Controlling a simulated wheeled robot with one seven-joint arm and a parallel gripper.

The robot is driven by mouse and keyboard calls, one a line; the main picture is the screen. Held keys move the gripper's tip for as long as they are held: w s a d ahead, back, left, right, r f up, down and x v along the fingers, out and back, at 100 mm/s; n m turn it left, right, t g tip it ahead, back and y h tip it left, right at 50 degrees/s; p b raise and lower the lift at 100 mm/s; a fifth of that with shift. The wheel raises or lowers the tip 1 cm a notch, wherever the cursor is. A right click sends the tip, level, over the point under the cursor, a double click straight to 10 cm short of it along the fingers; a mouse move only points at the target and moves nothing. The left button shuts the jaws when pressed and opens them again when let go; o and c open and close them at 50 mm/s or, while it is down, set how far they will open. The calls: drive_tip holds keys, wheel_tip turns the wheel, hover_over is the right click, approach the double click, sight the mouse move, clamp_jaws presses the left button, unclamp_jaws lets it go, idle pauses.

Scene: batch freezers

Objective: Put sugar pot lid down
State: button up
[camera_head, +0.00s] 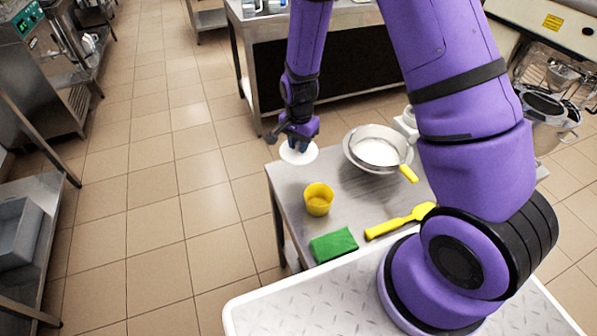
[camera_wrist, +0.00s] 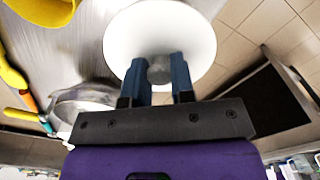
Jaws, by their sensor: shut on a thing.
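The sugar pot lid (camera_head: 299,153) is a white round disc with a grey knob. My gripper (camera_head: 299,143) is shut on it, above the left back corner of the steel table (camera_head: 283,187). In the wrist view the lid (camera_wrist: 197,28) fills the top middle, its knob between the two blue fingers of my gripper (camera_wrist: 158,72). The head view does not clearly show whether the lid touches the table; it appears to hang over its edge. The sugar pot cannot be made out for certain; a white vessel behind the pan is partly hidden by my arm.
On the table are a steel pan (camera_head: 378,150) of white contents with a yellow handle, a yellow cup (camera_head: 318,199), a green sponge (camera_head: 334,245) and a yellow spatula (camera_head: 399,221). Bare table lies between cup and pan. Another steel counter (camera_head: 262,27) stands behind.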

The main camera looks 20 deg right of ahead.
sight(299, 173)
wheel_tip(299, 173, down, 10)
drive_tip(key=shift+r, duration=0.15)
idle(0.4)
drive_tip(key=o, duration=0.9)
